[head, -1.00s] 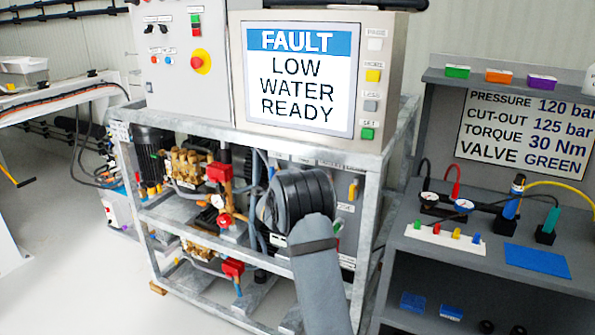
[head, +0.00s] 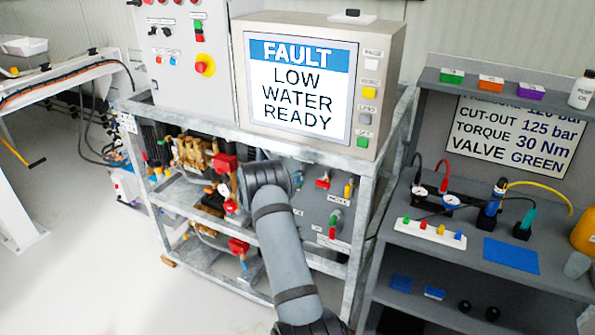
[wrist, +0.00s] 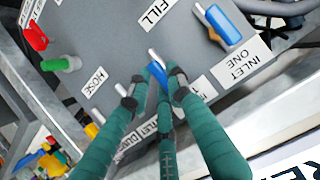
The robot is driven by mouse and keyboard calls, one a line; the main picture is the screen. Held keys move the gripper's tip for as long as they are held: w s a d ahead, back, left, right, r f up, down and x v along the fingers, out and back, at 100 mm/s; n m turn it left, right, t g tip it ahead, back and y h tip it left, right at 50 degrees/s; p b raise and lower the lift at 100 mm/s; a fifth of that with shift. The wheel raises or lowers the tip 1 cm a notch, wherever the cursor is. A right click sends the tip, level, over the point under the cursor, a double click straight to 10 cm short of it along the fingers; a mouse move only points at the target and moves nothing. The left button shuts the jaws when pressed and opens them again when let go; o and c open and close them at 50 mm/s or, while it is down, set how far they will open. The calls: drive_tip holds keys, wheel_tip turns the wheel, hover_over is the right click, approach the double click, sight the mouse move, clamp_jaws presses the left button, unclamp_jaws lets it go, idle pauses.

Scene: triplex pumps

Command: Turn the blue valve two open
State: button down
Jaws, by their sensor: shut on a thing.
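In the wrist view a blue valve handle (wrist: 157,72) with a pale metal part sits on the grey panel, between the fingers of my gripper (wrist: 155,88). The gripper is shut on it, with dark fingertips on both sides. Its label is mostly covered by the fingers. A second blue handle (wrist: 226,26), beside the label "INLET ONE", stands apart at the upper right. In the head view my arm hides the gripper and the gripped handle.
The panel (wrist: 110,50) also carries a red handle (wrist: 36,36) and a green handle (wrist: 61,64) near "HOSE". A metal frame rail (wrist: 265,95) runs close to the gripper. In the head view the screen (head: 298,88) reads "FAULT LOW WATER READY". A tool shelf (head: 470,240) stands right.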

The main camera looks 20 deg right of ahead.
idle(0.4)
drive_tip(key=c, duration=1.6)
unclamp_jaws()
drive_tip(key=shift+o, duration=0.2)
drive_tip(key=v, duration=1.2)
drive_tip(key=shift+w, duration=0.1)
